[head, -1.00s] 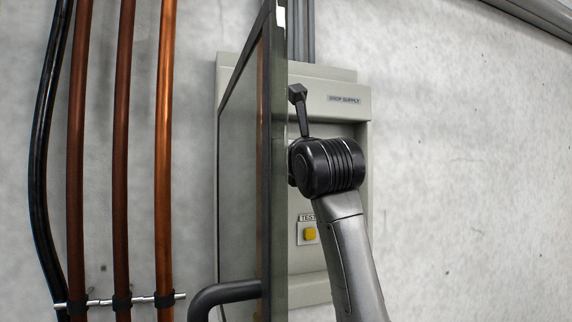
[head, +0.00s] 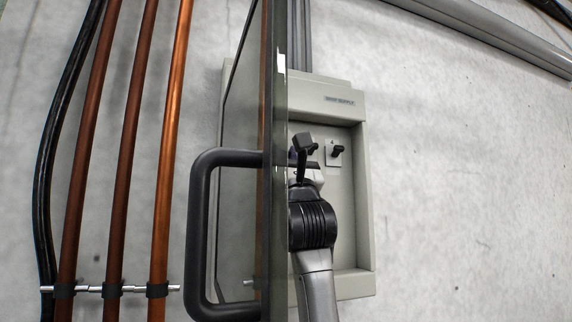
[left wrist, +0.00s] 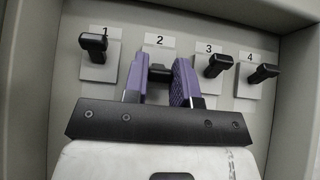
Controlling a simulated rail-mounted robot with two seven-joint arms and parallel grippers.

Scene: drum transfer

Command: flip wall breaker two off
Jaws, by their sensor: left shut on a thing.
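The breaker panel (head: 369,190) is an open grey wall box. In the left wrist view it holds a row of black levers numbered 1 to 4. Breaker two (left wrist: 160,73) is a black lever below the label 2, lower relative to its label than the others. My left gripper (left wrist: 160,75) has its two purple fingers on either side of that lever and is shut on it. Breaker one (left wrist: 93,44), breaker three (left wrist: 218,65) and breaker four (left wrist: 263,73) are outside the fingers. In the head view my wrist hides most of the row. My right gripper is not in view.
The panel's glass door (head: 275,200) stands open nearly edge-on, close to the left of my arm, with a black handle (head: 200,235) sticking out. Copper pipes (head: 165,150) and a black cable run along the wall at left.

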